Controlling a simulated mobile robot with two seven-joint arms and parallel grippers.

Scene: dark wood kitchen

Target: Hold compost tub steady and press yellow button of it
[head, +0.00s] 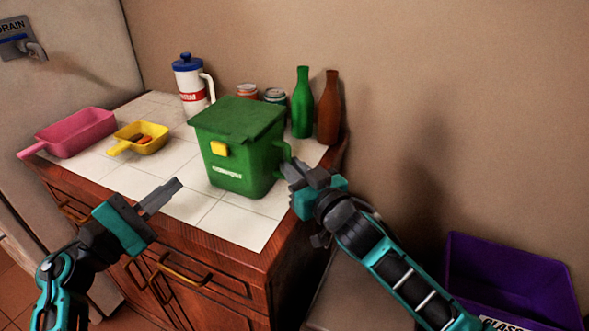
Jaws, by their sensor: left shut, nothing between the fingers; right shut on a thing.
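The green compost tub (236,160) stands upright on the white tiled counter, with its lid down. Its yellow button (219,149) is on the front face near the top, above the white lettering. My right gripper (288,168) is at the tub's right side, shut on what looks like its green side handle (284,155); the fingers partly hide the grip. My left gripper (172,190) is shut and empty, in front of the tub to the left and lower than the button, apart from the tub.
A pink scoop (77,132) and yellow scoop (140,137) lie left on the counter (200,208). A white jug (188,82), cans (273,96), a green bottle (302,103) and brown bottle (328,108) stand behind. A purple bin (510,275) is lower right.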

